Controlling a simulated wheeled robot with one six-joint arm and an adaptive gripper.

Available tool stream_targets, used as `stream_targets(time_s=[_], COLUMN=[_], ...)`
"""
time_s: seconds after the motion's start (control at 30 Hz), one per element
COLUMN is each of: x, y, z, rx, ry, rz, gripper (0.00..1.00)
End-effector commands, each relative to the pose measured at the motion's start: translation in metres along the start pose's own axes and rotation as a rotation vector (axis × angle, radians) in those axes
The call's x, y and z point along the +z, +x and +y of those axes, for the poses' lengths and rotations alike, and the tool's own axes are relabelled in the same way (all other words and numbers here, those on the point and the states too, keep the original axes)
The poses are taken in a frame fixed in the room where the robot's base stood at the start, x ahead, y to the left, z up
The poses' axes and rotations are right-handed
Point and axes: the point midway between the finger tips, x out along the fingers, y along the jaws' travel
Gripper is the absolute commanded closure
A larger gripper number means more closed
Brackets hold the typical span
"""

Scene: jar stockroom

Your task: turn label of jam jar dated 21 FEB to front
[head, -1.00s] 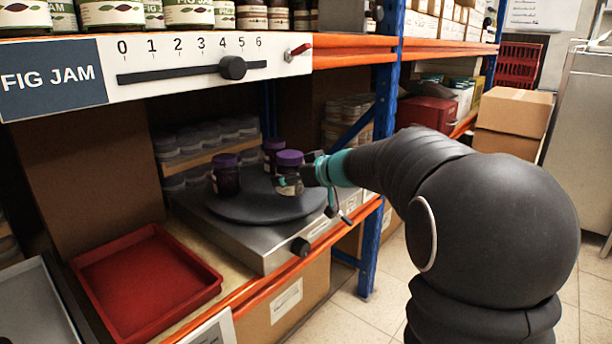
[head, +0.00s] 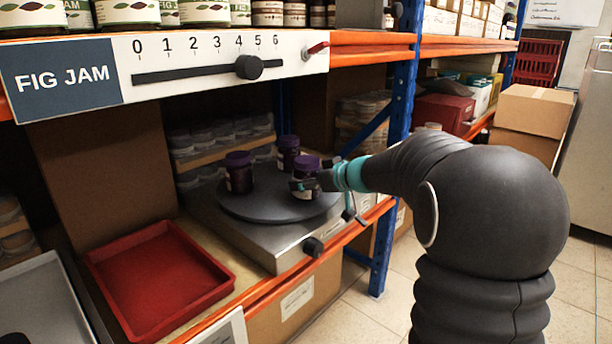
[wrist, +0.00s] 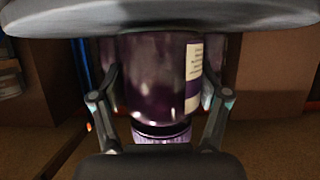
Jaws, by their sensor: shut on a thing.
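Three dark purple jam jars with purple lids stand upright on a round dark turntable (head: 265,211). One jar (head: 239,174) is at the left, one (head: 288,152) at the back, and one (head: 306,168) at the right front. My gripper (head: 303,185) is shut on the right front jar, with its fingers around the jar's sides. In the wrist view the held jar (wrist: 150,75) appears upside down, lid downward, under the turntable edge (wrist: 160,17). I cannot read any date.
The turntable sits on a metal base with a black knob (head: 313,247). A red tray (head: 160,280) lies to its left. An orange shelf beam and FIG JAM slider panel (head: 220,65) hang above. A blue post (head: 398,170) stands right of the turntable. Stacked jars fill the back.

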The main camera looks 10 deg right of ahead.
Motion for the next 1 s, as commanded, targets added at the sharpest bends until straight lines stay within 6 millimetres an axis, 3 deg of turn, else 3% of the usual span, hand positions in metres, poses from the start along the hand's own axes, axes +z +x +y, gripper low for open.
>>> stream_targets(time_s=[0.67,1.0], x=[-0.0043,0.0007], y=[-0.0013,0.0013], z=[-0.0002,0.0003], rx=[-0.135,-0.302], ry=[-0.054,-0.126], rz=[0.003,0.004], gripper=[0.93,0.93])
